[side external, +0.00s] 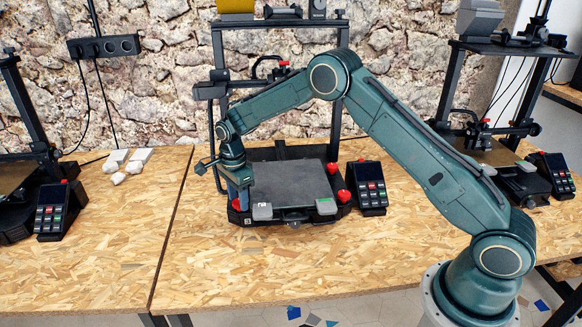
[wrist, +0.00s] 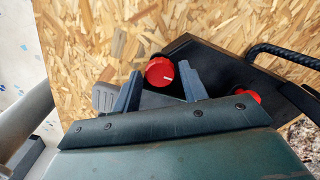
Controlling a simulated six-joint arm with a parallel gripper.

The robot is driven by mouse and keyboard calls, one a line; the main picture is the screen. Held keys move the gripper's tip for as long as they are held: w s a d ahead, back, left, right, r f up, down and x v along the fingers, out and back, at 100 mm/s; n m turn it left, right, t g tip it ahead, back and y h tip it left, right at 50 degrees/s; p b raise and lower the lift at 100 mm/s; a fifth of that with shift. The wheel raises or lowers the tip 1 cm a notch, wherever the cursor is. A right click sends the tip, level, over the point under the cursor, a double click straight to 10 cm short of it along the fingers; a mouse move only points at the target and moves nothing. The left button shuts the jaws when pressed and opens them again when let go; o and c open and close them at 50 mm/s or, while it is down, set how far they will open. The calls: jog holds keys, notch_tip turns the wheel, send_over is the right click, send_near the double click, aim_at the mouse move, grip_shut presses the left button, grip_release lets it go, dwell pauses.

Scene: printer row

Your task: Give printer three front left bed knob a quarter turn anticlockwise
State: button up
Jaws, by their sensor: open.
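Printer three (side external: 292,185) is the middle machine, with a "3" label on its front left corner. Its front left bed knob (side external: 237,204) is red and sits at that corner, just below my gripper (side external: 238,190). In the wrist view the knob (wrist: 160,71) shows a white line and lies between the two fingertips of my open gripper (wrist: 161,69). Gaps show on both sides, so the fingers look apart from it. I cannot tell how far the tips reach down its height. The dark bed plate (side external: 291,186) is beside my gripper.
A second red knob (wrist: 247,97) and a grey clip (wrist: 103,97) are near the fingers. More red knobs (side external: 344,196) are on the printer's right side. A keypad unit (side external: 368,187) stands to the right. The bench front (side external: 240,270) is clear.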

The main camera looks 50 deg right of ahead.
jog(key=c, duration=0.7)
jog(key=shift+n, duration=1.6)
jog(key=o, duration=0.7)
jog(key=shift+m, duration=0.5)
